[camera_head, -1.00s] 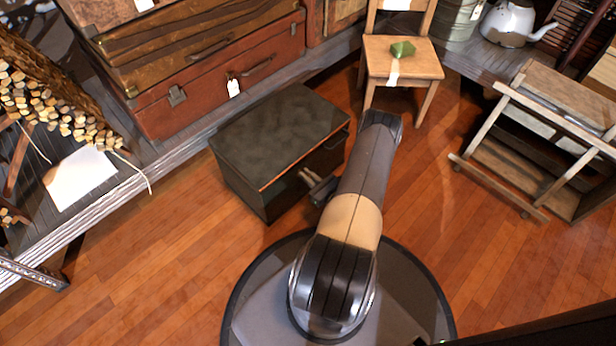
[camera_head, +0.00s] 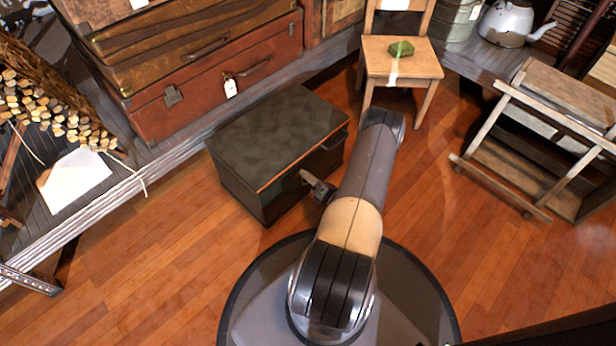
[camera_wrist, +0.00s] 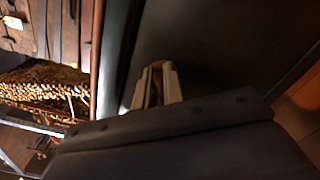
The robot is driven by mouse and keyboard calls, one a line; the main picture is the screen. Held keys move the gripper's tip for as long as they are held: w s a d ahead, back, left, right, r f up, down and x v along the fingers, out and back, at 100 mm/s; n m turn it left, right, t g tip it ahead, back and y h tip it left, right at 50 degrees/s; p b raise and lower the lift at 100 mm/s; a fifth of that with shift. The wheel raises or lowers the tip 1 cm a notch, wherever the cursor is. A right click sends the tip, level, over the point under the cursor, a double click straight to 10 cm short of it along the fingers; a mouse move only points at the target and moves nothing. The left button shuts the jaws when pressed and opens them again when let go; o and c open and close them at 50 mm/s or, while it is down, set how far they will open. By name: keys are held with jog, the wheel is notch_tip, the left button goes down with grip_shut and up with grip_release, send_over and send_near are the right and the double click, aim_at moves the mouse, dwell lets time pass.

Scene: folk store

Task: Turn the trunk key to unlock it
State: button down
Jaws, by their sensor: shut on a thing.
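The dark trunk (camera_head: 275,130) stands on the wooden floor with its lid closed. My gripper (camera_head: 305,175) is at its front face, below the lid edge. In the wrist view, my two pale fingers (camera_wrist: 157,82) are closed around a small brownish-yellow piece, which looks like the trunk key (camera_wrist: 157,90). The trunk's dark front (camera_wrist: 215,45) fills the space beyond the fingers. The keyhole and most of the key are hidden by the fingers.
A low grey platform (camera_head: 165,170) with stacked suitcases (camera_head: 220,85) lies behind the trunk. A small wooden chair (camera_head: 405,62) stands at its back right, and a wooden frame piece (camera_head: 490,120) stands farther right. Floor is clear between them.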

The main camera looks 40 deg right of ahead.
jog(key=m, duration=0.3)
jog(key=shift+d+f+m, duration=0.1)
jog(key=shift+f+m, duration=0.05)
jog(key=shift+m, duration=0.25)
jog(key=shift+f+m, duration=0.15)
jog(key=shift+m, duration=1.55)
